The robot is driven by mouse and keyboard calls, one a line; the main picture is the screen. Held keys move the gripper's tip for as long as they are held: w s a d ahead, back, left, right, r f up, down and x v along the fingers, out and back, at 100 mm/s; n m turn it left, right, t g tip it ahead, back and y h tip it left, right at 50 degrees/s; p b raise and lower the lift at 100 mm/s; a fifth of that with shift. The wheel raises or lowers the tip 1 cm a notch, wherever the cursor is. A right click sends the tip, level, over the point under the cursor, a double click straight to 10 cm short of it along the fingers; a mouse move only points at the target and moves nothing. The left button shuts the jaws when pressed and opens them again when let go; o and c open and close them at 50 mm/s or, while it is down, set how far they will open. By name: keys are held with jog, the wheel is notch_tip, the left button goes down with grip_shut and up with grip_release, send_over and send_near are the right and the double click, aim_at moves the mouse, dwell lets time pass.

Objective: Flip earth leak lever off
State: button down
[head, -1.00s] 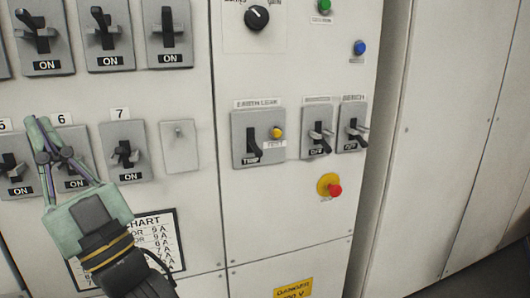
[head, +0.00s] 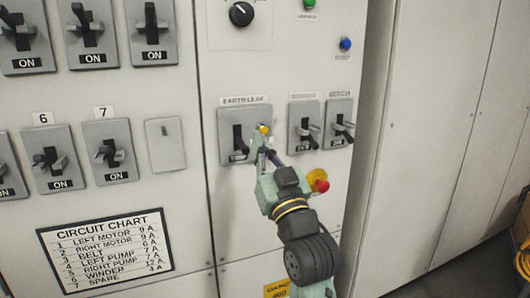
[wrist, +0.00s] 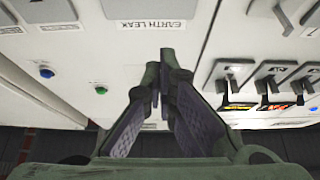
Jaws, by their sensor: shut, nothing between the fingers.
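The earth leak switch is a grey plate (head: 224,124) under an EARTH LEAK label, with a black lever (head: 239,138) whose handle hangs downward. A small label below the lever is too small to read. A yellow button (head: 264,129) sits right of the lever. My gripper (head: 262,143) is shut and empty, in front of the plate's right side, beside the lever and just below the button. Contact cannot be told. In the wrist view my gripper (wrist: 167,58) points at the panel near the upside-down EARTH LEAK label (wrist: 140,25); the lever is not visible there.
Two more lever switches (head: 304,125) (head: 340,123) stand close to the right. A red knob on a yellow base (head: 321,185) is beside my wrist. Numbered breakers (head: 109,152) and a circuit chart (head: 106,248) are at left. A black dial (head: 241,14) is above.

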aim_at(242, 144)
jog(key=shift+w+a+f+p, duration=0.25)
jog(key=shift+w+a, duration=0.05)
jog(key=shift+w, duration=0.55)
jog(key=shift+w+a+f+p, duration=0.25)
jog(key=shift+w, duration=0.55)
jog(key=shift+w+a+f+p, duration=0.25)
jog(key=shift+w+a, duration=0.05)
jog(key=shift+w, duration=0.55)
jog(key=shift+f, duration=0.1)
notch_tip(242, 144, down, 3)
jog(key=t+b, duration=0.2)
jog(key=b, duration=0.8)
jog(key=shift+y, duration=0.3)
